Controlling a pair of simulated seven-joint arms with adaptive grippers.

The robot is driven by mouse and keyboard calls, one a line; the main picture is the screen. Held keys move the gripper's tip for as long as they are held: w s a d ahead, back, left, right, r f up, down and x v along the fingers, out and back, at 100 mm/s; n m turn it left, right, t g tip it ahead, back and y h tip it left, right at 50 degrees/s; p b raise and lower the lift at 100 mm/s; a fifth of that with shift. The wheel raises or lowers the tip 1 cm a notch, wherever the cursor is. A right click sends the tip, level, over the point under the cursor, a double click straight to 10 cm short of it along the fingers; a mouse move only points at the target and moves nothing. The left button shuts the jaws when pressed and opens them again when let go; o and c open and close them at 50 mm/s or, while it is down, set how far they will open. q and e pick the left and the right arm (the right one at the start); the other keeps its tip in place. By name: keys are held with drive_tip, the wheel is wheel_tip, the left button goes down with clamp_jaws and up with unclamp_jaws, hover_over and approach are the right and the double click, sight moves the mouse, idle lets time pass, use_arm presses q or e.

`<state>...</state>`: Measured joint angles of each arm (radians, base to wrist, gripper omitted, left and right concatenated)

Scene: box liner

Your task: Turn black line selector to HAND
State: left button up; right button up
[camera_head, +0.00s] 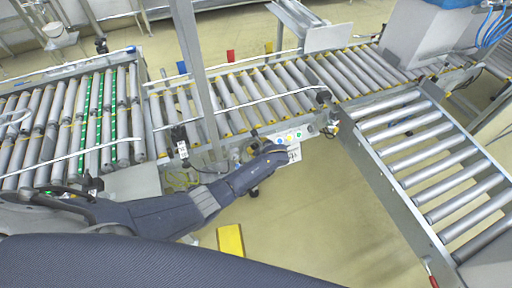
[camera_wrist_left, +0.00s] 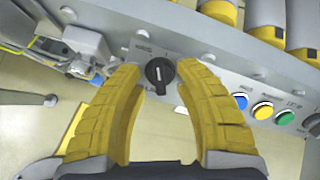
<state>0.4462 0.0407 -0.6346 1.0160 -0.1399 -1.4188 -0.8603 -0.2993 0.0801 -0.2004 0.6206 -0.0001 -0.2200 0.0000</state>
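The black line selector (camera_wrist_left: 160,71) is a round knob with a light pointer mark on the grey control panel (camera_wrist_left: 210,62). In the left wrist view it lies between and just past the fingertips of my left gripper (camera_wrist_left: 158,76). The yellow fingers are open, one on each side, and I see no clear contact. The labels around the knob are too small to read. In the head view my left gripper (camera_head: 277,157) is at the panel (camera_head: 300,134) on the conveyor's side and hides the selector. My right gripper does not show.
Blue (camera_wrist_left: 241,101), yellow (camera_wrist_left: 262,110) and green (camera_wrist_left: 284,118) buttons sit right of the selector. Conveyor rollers (camera_head: 260,92) run behind the panel, and a metal post (camera_head: 196,75) stands left of it. Another roller conveyor (camera_head: 430,150) is at right. Open floor (camera_head: 330,215) lies in front.

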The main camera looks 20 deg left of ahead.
use_arm(q)
drive_tip(key=shift+w+a+f, duration=0.2)
drive_tip(key=shift+f, duration=0.1)
drive_tip(key=shift+c, duration=0.3)
clamp_jaws()
drive_tip(key=shift+a, duration=0.1)
